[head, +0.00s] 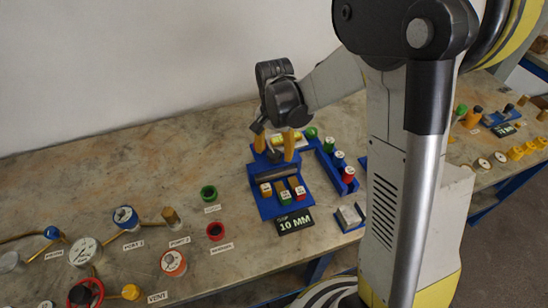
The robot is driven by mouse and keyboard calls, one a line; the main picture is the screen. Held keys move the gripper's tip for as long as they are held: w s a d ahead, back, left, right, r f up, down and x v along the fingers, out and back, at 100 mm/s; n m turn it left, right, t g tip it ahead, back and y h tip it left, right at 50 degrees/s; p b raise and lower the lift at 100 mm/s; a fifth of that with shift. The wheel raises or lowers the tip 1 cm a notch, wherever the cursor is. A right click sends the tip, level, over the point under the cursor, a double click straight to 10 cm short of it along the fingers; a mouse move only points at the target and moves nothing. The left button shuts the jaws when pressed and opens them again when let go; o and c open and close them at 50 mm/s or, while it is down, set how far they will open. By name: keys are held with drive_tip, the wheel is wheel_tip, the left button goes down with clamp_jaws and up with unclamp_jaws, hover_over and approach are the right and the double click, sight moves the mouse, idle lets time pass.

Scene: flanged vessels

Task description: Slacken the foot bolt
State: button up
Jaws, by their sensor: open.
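My gripper (272,128) is at the end of my arm, pointing down over the back of a blue fixture (268,208). It is open, and its fingertips are small and partly lost among the parts below. Two yellow-tan posts (289,147) stand upright on the fixture under the gripper. A dark grey cylinder (280,172) lies across the fixture in front of them. Several coloured blocks with white tops (283,194) sit along the front. I cannot tell which part is the foot bolt, nor whether the gripper touches anything.
A black "10 MM" sign (294,224) lies before the fixture. A blue rack (335,168) with green and red capped pieces stands to the right. Labelled ports, a vent and valves (125,217) fill the bench's left. My arm hides part of the right side.

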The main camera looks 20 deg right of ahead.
drive_tip(key=shift+f, duration=0.95)
drive_tip(key=c, duration=1.2)
drive_tip(key=shift+c, duration=0.2)
